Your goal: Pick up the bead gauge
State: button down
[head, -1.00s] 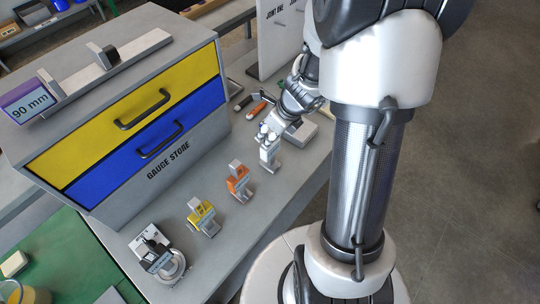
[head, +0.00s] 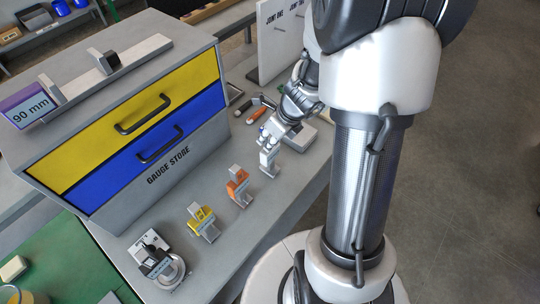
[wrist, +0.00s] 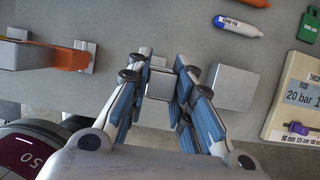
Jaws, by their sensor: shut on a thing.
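My gripper (wrist: 160,88) is shut on a pale grey gauge, whose square top (wrist: 160,82) shows between the blue-padded fingers in the wrist view. In the head view this grey gauge (head: 268,167) stands upright at the far end of a row of gauges, with my gripper (head: 267,140) around its top. No label on it can be read, so I cannot tell from lettering that it is the bead gauge. Its foot seems to be at the bench top; any gap is too small to tell.
An orange gauge (head: 239,187), a yellow gauge (head: 203,222) and a round-based gauge (head: 158,258) stand along the bench. The gauge store (head: 180,172) is behind them. A grey block (wrist: 232,88), a blue pen (wrist: 238,25) and a labelled board (wrist: 298,98) lie to the right.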

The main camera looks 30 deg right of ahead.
notch_tip(320, 180, up, 20)
jog(key=p, duration=1)
jog(key=shift+p, duration=0.4)
jog(key=c, duration=2)
grip_release()
jog(key=c, duration=0.4)
